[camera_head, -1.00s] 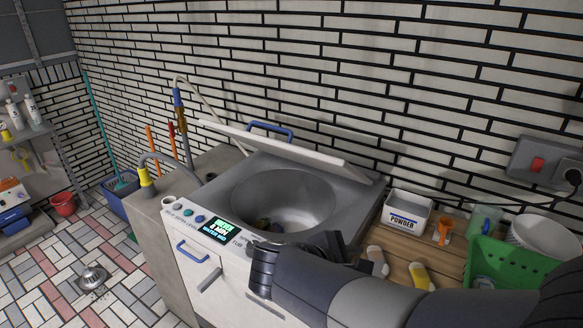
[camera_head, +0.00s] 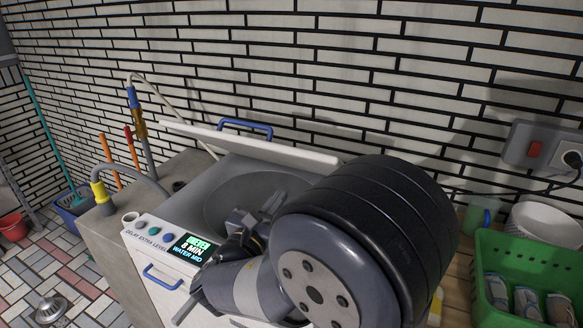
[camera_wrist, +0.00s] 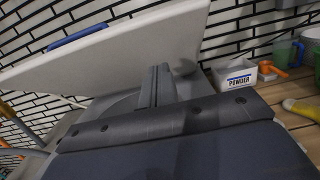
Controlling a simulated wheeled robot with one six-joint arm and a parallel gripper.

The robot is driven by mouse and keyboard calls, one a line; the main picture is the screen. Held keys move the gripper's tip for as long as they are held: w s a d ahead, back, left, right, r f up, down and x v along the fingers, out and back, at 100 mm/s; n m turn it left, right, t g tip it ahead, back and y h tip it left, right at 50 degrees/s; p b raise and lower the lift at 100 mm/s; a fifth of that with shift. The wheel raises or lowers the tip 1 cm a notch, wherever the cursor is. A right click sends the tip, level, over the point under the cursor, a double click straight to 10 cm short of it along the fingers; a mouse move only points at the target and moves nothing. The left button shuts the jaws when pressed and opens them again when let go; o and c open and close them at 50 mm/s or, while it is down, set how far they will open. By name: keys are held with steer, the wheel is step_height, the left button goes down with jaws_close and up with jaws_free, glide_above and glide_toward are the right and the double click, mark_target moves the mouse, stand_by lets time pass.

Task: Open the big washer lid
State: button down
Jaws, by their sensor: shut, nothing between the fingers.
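The big washer's white lid (camera_head: 250,143) stands raised and tilted back at the rear of the machine, with a blue handle (camera_head: 245,125) behind its top edge. The lid also fills the upper part of the wrist view (camera_wrist: 135,48). The washer (camera_head: 190,207) has its round metal tub open, partly hidden by my arm. My gripper (camera_head: 272,203) is over the tub opening, below and in front of the lid. In the wrist view its fingers (camera_wrist: 157,84) are shut with nothing between them. I cannot tell whether they touch the lid.
A display panel (camera_head: 193,248) is on the washer's front edge. A grey hose with a yellow end (camera_head: 99,190) stands at left. A green basket (camera_head: 520,262) and a white bowl (camera_head: 548,222) are at right. The powder box (camera_wrist: 238,76) shows in the wrist view. The tiled wall is close behind.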

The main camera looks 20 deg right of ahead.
mark_target(300, 158)
steer(key=shift+w+d+r+p, duration=0.3)
steer(key=shift+w+d+r, duration=0.35)
steer(key=shift+w+d, duration=0.2)
steer(key=shift+w+d+r+p, duration=0.35)
steer(key=shift+w+d+r, duration=0.25)
steer(key=shift+w+d, duration=0.3)
steer(key=shift+w+d+r+p, duration=0.3)
steer(key=shift+w+d+r, duration=0.35)
steer(key=shift+w+d, duration=0.2)
